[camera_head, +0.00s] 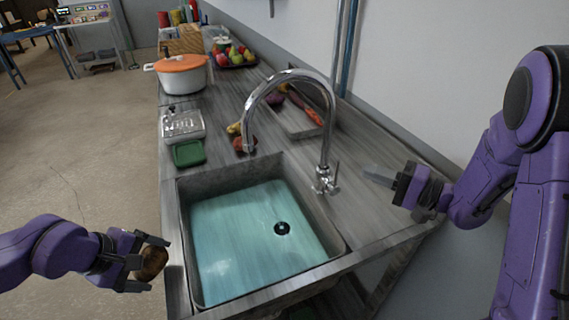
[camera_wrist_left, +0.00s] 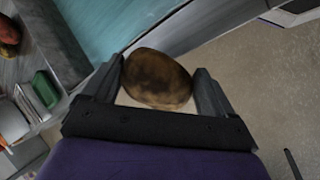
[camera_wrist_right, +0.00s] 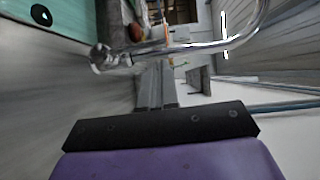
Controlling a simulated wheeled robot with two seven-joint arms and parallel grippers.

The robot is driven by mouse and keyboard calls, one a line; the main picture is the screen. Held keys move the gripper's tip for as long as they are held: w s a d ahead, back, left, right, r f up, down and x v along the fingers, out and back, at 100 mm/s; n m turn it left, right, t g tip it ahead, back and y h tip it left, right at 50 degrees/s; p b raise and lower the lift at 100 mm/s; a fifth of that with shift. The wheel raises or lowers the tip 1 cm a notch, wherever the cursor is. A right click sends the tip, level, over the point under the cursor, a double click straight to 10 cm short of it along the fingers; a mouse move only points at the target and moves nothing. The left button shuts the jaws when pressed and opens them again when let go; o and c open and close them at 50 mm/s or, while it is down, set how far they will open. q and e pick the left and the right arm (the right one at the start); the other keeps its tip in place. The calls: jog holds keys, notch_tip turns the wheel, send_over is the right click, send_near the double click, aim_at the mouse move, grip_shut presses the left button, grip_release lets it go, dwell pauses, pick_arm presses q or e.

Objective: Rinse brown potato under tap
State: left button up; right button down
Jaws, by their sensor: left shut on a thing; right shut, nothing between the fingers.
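My left gripper (camera_head: 140,263) is shut on a brown potato (camera_head: 152,263), held off the left outer edge of the sink, over the floor side. In the left wrist view the potato (camera_wrist_left: 157,80) sits between both fingers. The sink (camera_head: 255,240) has a blue-green basin with a dark drain. No stream of water shows. My right gripper (camera_head: 385,180) is shut and empty, above the counter right of the tap.
Left of the tap on the counter are a green sponge-like block (camera_head: 188,153), a metal grater-like box (camera_head: 183,124) and an orange-lidded pot (camera_head: 181,74). Some produce lies behind the spout, and a tray (camera_head: 300,120) holds vegetables. The counter right of the sink is clear.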

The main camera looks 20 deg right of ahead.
aim_at(335, 176)
pick_arm(q)
jog(key=shift+w+a+f+b, duration=0.15)
jog(key=shift+f+b, duration=0.1)
jog(key=shift+f, duration=0.2)
jog(key=shift+w+f+b, duration=0.15)
jog(key=shift+f+b, duration=0.05)
jog(key=shift+f, duration=0.25)
jog(key=shift+s+r, duration=0.1)
jog(key=shift+s, duration=0.05)
pick_arm(e)
jog(key=x, duration=0.5)
jog(key=shift+d, duration=0.1)
pick_arm(q)
jog(key=shift+r+p, duration=0.35)
jog(key=shift+p, duration=0.05)
notch_tip(335, 176, up, 2)
jog(key=shift+r+p, duration=0.1)
jog(key=shift+p, duration=0.9)
jog(key=shift+f, duration=0.25)
pick_arm(e)
jog(key=shift+a+n+h, duration=0.3)
jog(key=shift+a, duration=0.45)
